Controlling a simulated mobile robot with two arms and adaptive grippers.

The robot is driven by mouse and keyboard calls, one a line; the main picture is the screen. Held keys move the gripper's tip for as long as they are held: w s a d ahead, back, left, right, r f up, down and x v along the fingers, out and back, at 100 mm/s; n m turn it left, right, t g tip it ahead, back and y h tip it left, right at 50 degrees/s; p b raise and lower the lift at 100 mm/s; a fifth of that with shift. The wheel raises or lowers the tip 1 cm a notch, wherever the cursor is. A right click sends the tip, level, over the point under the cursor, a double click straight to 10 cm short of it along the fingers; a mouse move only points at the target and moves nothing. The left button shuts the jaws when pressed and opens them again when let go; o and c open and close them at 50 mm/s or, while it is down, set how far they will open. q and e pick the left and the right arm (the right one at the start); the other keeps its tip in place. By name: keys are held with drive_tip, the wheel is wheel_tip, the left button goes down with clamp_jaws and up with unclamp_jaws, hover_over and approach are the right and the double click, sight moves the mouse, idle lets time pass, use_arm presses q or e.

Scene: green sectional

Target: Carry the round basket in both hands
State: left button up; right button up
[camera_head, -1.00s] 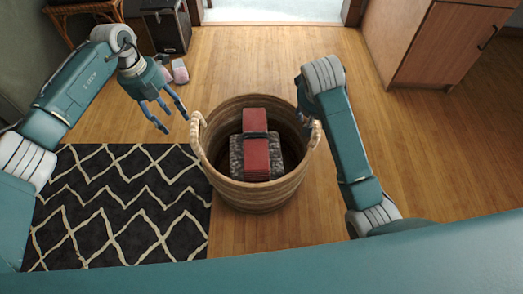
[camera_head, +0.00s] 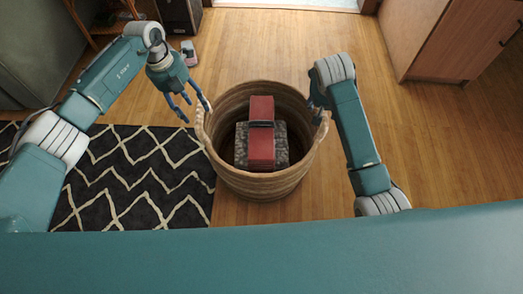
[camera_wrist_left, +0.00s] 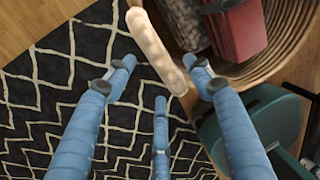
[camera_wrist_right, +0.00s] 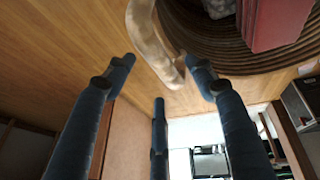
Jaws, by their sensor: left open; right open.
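The round woven basket (camera_head: 262,186) stands upright on the wood floor, with a pale rope handle on its left (camera_head: 201,128) and one on its right (camera_head: 322,127). My left gripper (camera_head: 197,112) is open at the left handle; in the left wrist view that handle (camera_wrist_left: 157,50) lies between the spread fingers. My right gripper (camera_head: 315,108) is at the right handle, its fingers mostly hidden in the head view. In the right wrist view its fingers are open around the right handle (camera_wrist_right: 150,42). Neither gripper is closed on a handle.
A red block-like item (camera_head: 261,148) and a grey speckled one (camera_head: 280,142) lie inside the basket. A black rug with pale zigzags (camera_head: 130,185) lies left of it. A wooden cabinet (camera_head: 440,45) stands at the right back. Pale slippers (camera_head: 189,53) lie near a dark box (camera_head: 178,15).

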sight(197, 112)
use_arm(q)
drive_tip(key=shift+d+f, duration=0.25)
drive_tip(key=shift+f, duration=0.9)
drive_tip(key=shift+d+f, duration=0.25)
drive_tip(key=shift+f, duration=0.9)
use_arm(e)
drive_tip(key=shift+x, duration=2.35)
use_arm(q)
clamp_jaws()
use_arm(e)
clamp_jaws()
use_arm(q)
drive_tip(key=shift+w+r, duration=0.15)
drive_tip(key=shift+r, duration=0.1)
use_arm(e)
drive_tip(key=shift+w+r, duration=0.25)
drive_tip(key=shift+r, duration=0.1)
